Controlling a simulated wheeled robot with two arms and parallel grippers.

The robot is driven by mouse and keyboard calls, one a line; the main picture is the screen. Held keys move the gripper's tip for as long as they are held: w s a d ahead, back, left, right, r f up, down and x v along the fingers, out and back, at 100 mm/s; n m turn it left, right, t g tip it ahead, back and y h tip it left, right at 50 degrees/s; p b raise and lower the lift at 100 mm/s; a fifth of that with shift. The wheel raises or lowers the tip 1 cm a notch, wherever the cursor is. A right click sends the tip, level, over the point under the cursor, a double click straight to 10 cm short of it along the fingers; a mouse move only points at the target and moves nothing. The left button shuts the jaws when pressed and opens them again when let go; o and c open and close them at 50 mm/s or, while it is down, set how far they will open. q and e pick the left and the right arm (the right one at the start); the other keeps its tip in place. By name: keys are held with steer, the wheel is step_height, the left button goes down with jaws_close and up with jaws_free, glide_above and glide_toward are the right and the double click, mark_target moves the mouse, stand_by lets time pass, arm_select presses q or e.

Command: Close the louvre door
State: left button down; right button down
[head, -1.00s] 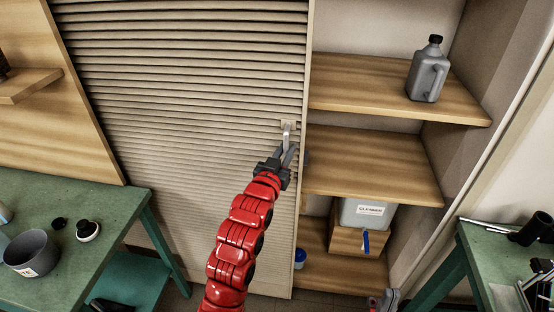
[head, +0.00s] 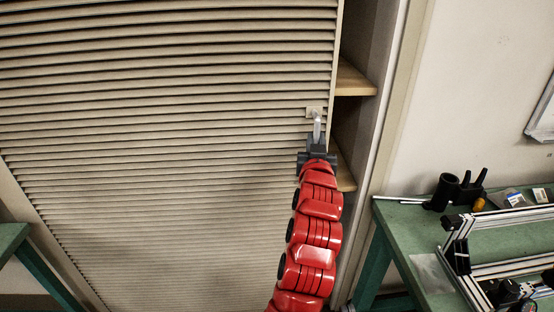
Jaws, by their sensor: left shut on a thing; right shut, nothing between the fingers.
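The beige louvre door (head: 170,140) fills the left and middle of the head view. Its right edge stands a short way from the cabinet's right side, leaving a narrow upright gap. A small metal handle (head: 317,118) sits on a plate near that edge. My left gripper (head: 317,140), on the red arm, is shut on the handle from below. My fingers hide its lower part. Only a small grey tip of my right gripper (head: 347,307) shows at the bottom edge, low in front of the cabinet, apart from the door.
Wooden shelf ends (head: 354,80) show through the gap. The cabinet's side frame (head: 393,110) stands right of it. A green bench (head: 405,222) with metal profiles (head: 500,215) and a black cup (head: 443,190) is at the right. Another green bench (head: 12,238) edges in at the left.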

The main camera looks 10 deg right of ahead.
arm_select(q)
steer(key=d+b, duration=0.9)
steer(key=d, duration=0.7)
steer(key=shift+s, duration=0.35)
steer(key=c, duration=1)
jaws_free()
steer(key=shift+d, duration=0.15)
steer(key=shift+o, duration=0.9)
steer(key=shift+d, duration=0.1)
steer(key=shift+w, duration=0.1)
